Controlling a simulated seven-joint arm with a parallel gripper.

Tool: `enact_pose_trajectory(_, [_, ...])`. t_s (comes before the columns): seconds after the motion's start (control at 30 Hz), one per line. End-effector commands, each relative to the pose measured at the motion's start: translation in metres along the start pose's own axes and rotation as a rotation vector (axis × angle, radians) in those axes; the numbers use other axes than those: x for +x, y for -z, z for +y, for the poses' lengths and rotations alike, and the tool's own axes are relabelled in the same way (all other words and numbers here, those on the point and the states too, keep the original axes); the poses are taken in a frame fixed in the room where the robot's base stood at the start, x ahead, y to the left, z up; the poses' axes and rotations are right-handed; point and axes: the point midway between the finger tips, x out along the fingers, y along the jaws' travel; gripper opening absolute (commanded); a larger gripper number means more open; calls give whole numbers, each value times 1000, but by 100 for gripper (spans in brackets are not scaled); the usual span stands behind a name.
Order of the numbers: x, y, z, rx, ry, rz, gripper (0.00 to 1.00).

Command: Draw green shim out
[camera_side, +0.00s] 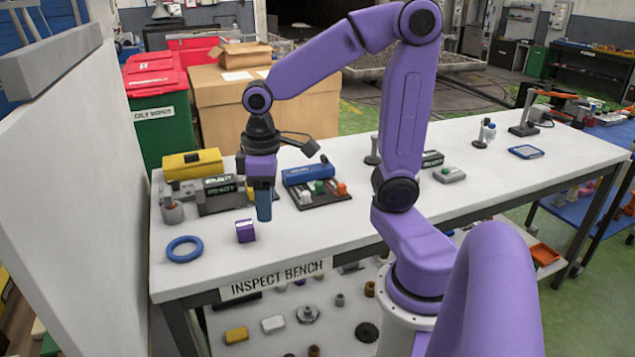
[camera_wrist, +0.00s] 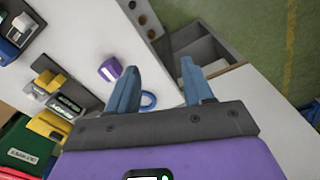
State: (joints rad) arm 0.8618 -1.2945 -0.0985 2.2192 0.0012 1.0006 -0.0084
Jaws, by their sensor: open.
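A small green piece (camera_side: 319,187) sits on a dark base (camera_side: 323,197) in the side view, between a white piece and an orange piece. It is the likeliest green shim, but its shape is too small to make out. My gripper (camera_side: 264,207) points down above the bench, to the left of that base and near a purple block (camera_side: 245,231). In the wrist view my gripper's two blue fingers (camera_wrist: 160,86) stand wide apart with nothing held between them. The purple block (camera_wrist: 110,69) lies outside them. I cannot make out the green piece in the wrist view.
A blue ring (camera_side: 184,249) lies near the front left of the white bench (camera_side: 290,240). A yellow case (camera_side: 192,164) and dark display boxes (camera_side: 220,193) stand behind. A blue box (camera_side: 308,174) stands behind the dark base. The front middle of the bench is clear.

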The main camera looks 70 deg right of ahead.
Motion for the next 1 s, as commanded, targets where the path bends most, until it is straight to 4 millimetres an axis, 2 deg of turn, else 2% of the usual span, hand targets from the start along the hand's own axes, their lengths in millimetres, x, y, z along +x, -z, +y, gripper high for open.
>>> enact_pose_trajectory(0.03, [-2,7,18,69,-1,-2,51])
enact_pose_trajectory(0.23, [-7,20,87,317,-6,-7,51])
enact_pose_trajectory(0.47, [-12,8,174,603,-9,-11,51])
enact_pose_trajectory(0.67, [-15,-26,248,852,-11,-14,51])
enact_pose_trajectory(0.8, [-17,-62,293,1016,-12,-15,51])
enact_pose_trajectory(1.0, [-18,-106,331,1178,-13,-17,51])
